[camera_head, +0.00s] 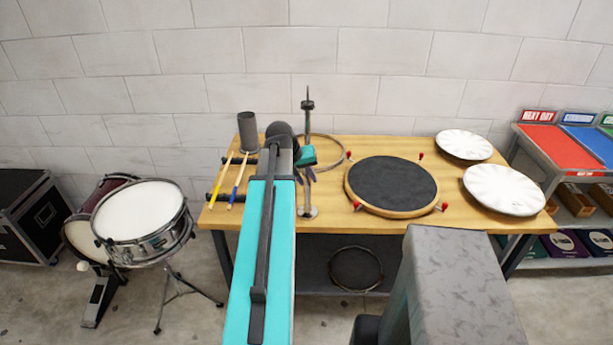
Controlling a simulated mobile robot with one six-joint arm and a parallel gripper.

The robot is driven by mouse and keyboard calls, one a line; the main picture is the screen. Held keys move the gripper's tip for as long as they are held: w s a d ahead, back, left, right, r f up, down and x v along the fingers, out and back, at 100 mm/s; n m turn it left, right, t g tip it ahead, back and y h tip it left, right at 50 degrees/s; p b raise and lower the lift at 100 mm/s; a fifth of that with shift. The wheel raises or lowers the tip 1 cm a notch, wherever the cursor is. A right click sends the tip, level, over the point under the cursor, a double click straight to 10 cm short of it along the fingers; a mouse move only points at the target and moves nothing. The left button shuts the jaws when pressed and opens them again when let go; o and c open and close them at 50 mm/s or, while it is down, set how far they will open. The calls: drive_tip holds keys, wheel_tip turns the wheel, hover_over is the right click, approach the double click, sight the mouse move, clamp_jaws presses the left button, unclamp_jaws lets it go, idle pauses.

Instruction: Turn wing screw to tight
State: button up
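An upright metal stand (307,125) rises from a small foot plate on the wooden bench, with a dark collar near its top. My arm reaches over the bench from the front, and my gripper (307,172) is at the stand's post, about midway up. Its dark fingers are small in the picture and overlap the post. I cannot tell whether they touch it. The wing screw cannot be made out; it may be hidden behind my gripper. The gap between the fingers is not clear.
The wooden bench (333,222) also holds a black practice pad (391,183) with red clamps, two white cymbals (504,189) (464,144), a dark cylinder (247,131), drumsticks (238,178) and a hoop (334,141) behind the stand. A snare drum (139,210) stands left. A shelf (545,165) stands right.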

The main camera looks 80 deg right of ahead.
drive_tip(key=shift+c, duration=0.2)
clamp_jaws()
drive_tip(key=shift+t, duration=0.8)
drive_tip(key=shift+o, duration=0.2)
unclamp_jaws()
